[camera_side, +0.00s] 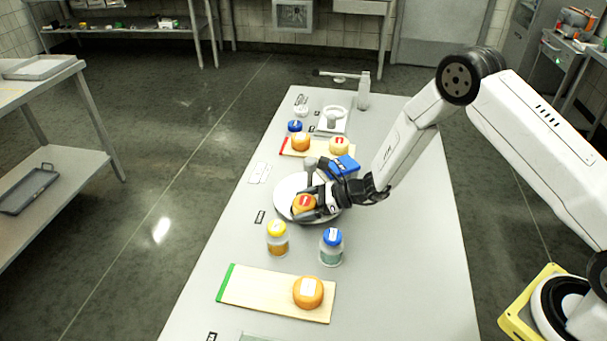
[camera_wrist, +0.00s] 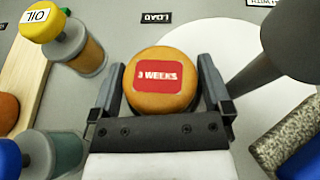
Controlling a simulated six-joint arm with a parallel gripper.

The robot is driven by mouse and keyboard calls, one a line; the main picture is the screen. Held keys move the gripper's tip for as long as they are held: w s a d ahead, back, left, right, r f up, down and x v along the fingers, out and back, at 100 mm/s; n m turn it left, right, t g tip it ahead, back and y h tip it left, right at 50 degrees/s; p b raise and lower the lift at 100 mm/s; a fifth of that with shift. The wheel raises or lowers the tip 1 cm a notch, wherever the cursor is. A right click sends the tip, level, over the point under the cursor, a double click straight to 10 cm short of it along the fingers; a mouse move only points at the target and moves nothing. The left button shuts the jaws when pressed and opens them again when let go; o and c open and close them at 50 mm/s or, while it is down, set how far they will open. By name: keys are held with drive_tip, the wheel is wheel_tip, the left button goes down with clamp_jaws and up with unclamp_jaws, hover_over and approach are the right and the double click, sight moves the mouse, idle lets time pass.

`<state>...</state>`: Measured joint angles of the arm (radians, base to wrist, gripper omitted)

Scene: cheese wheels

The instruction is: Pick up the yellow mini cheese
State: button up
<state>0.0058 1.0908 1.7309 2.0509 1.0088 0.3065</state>
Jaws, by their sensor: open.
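A pale yellow mini cheese (camera_side: 339,145) with a red label sits on the far board, right of an orange cheese (camera_side: 300,142). In the wrist view the same cheese (camera_wrist: 161,82), labelled "3 WEEKS", lies between my open fingers (camera_wrist: 160,64). I cannot tell whether they touch it. The pale yellow cheese does not show there.
A yellow-lidded jar (camera_side: 277,239) and a blue-lidded jar (camera_side: 331,247) stand in front of the plate. A green-ended board (camera_side: 255,287) holds an orange cheese (camera_side: 308,292). The table's right side is clear.

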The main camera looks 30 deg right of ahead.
idle(0.4)
drive_tip(key=c, duration=1.2)
drive_tip(key=shift+r, duration=0.15)
drive_tip(key=shift+r, duration=0.7)
drive_tip(key=s+d+r, duration=0.2)
drive_tip(key=s+r, duration=0.9)
drive_tip(key=s, duration=0.2)
drive_tip(key=shift+s+d+r, duration=0.2)
drive_tip(key=shift+s+d, duration=0.15)
drive_tip(key=shift+d, duration=0.05)
drive_tip(key=w+d+r+m+t+h, duration=0.5)
drive_tip(key=w+d+r+m+h, duration=0.1)
drive_tip(key=d+r, duration=0.4)
drive_tip(key=shift+w+r+m+h, duration=0.3)
drive_tip(key=shift+r+m+h, duration=0.1)
drive_tip(key=shift+r+m, duration=0.3)
